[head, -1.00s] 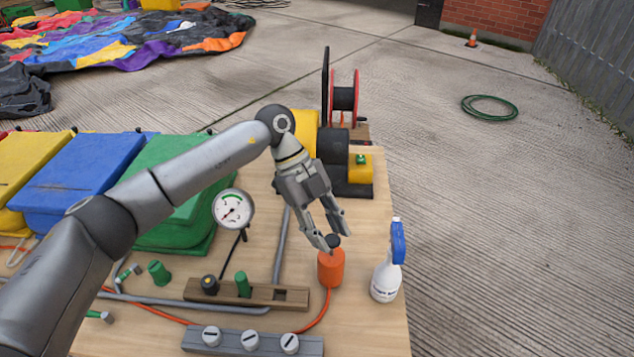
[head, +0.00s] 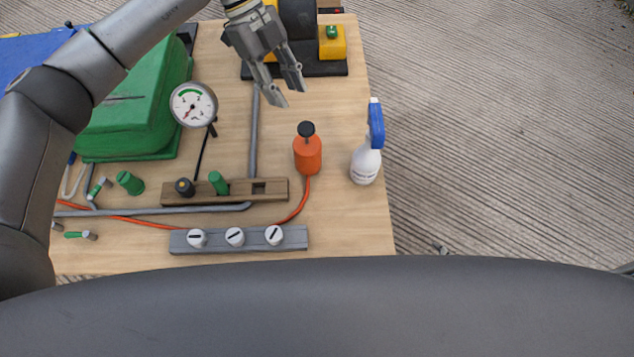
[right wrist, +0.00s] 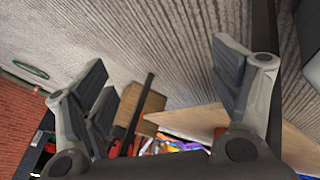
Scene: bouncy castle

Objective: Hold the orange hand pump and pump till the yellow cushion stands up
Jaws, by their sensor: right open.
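The orange hand pump (head: 308,156) stands upright on the wooden table with its black knob up, and an orange hose runs from its base. My left gripper (head: 287,96) hangs beyond and slightly left of the pump in the head view, apart from it, with its fingers spread and nothing between them. My right gripper (right wrist: 165,75) is open and empty in the right wrist view, with paving beyond it. The yellow cushion is outside the head view now.
A white spray bottle (head: 365,165) with a blue top stands close right of the pump. A pressure gauge (head: 193,105), a wooden peg block (head: 170,198) and a grey bar with white knobs (head: 183,246) lie left. A yellow-black machine (head: 333,45) stands behind.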

